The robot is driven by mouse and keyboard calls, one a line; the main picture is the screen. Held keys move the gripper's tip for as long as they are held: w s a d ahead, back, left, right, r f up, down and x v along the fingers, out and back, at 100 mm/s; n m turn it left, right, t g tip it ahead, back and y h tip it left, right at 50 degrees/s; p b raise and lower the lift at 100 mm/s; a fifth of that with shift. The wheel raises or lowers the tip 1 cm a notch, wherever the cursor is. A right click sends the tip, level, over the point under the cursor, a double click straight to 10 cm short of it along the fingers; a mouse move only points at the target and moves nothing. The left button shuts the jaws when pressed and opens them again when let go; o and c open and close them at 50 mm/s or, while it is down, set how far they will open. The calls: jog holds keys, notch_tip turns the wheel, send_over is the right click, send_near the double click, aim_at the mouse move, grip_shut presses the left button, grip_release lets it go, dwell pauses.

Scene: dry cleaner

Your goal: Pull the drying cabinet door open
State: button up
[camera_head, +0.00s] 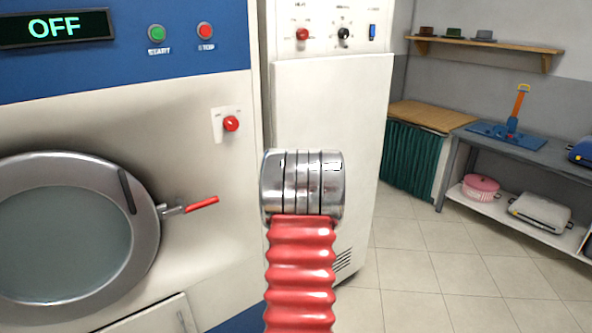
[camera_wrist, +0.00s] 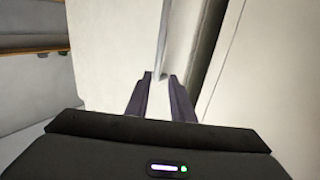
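The drying cabinet (camera_head: 372,130) is the tall white unit in the middle of the head view. Its white door (camera_head: 320,105) looks closed, under a control strip. My arm's silver and red wrist part hides the lower left of the door and my gripper in the head view. In the wrist view my gripper (camera_wrist: 160,77) has two dark fingers, parted, with the pale door (camera_wrist: 110,45) in front of them. A thin vertical strip (camera_wrist: 163,35), perhaps the door's handle or edge, ends between the fingertips. I cannot tell whether the fingers touch it.
A washing machine (camera_head: 200,105) stands close on the left, with a red-handled latch (camera_head: 200,204) sticking out and an OFF display (camera_head: 55,28). A dark gap (camera_wrist: 208,50) separates it from the cabinet. Tiled floor (camera_head: 440,270) is clear on the right, before a low shelf table (camera_head: 535,150).

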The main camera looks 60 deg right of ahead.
jog(key=shift+d, duration=0.1)
dwell(0.3)
jog(key=x, duration=1.3)
jog(key=shift+w+d, duration=0.2)
jog(key=shift+d, duration=0.05)
jog(key=shift+c, duration=0.4)
grip_shut()
